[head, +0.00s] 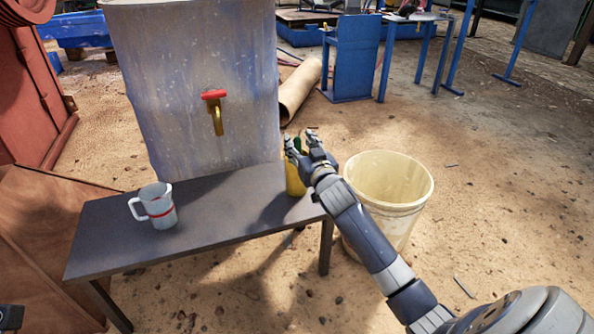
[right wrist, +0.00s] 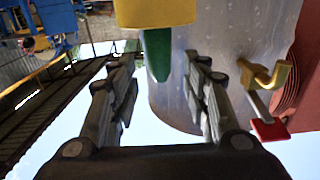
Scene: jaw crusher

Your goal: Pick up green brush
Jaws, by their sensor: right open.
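The green brush (head: 297,143) stands in a yellow cup (head: 295,181) at the right end of the grey table; only its upper part shows between my fingers. My right gripper (head: 302,142) is open at the top of the cup. In the right wrist view, which is upside down, the green brush (right wrist: 158,55) sticks out of the yellow cup (right wrist: 155,12) between the two spread fingers (right wrist: 158,70), with gaps on both sides. The part of the brush inside the cup is hidden.
A tank with a red-handled tap (head: 215,110) stands behind the table. A cream bucket (head: 392,190) is on the ground to the right, close to my right arm.

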